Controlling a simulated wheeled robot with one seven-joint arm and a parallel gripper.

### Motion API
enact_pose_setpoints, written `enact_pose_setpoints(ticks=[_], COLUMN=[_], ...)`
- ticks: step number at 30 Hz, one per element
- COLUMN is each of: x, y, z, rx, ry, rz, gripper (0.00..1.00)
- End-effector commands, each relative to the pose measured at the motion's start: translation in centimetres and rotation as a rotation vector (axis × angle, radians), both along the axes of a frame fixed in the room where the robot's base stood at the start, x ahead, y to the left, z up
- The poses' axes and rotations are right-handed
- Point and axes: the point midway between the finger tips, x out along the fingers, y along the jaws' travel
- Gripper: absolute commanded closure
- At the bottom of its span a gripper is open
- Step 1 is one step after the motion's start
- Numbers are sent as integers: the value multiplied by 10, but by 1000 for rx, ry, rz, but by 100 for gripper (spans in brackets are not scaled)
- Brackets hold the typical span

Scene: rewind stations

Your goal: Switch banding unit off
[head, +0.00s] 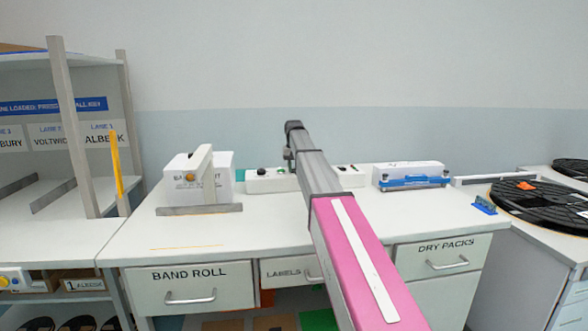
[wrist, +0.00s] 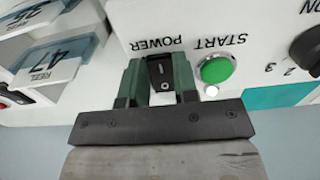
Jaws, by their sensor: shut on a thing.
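The banding unit looks to be the long white box (head: 270,181) at the back of the bench, partly hidden behind my arm. The wrist view shows its white panel (wrist: 205,22) upside down, with the word POWER beside a small black switch (wrist: 160,68). My gripper (wrist: 159,78) has its two green fingers on either side of this switch and is shut on it. In the head view the fingertips are hard to make out.
A white box behind an upright stand (head: 205,180) is left of the arm. A blue-handled device (head: 412,182) and a black reel (head: 540,200) are to the right. Clear reel-number tags (wrist: 65,58) show at the wrist view's left. The bench front is mostly clear.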

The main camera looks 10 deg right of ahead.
Motion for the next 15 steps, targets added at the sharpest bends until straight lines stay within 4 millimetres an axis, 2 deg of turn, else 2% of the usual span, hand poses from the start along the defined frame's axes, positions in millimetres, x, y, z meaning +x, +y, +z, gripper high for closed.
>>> enact_pose_setpoints(ticks=[7, 15], x=[4, 3], y=[0, 0], z=[2, 2], rx=[-1, -1], ry=[109, 116], rz=[0, 0], gripper=[96, 96])
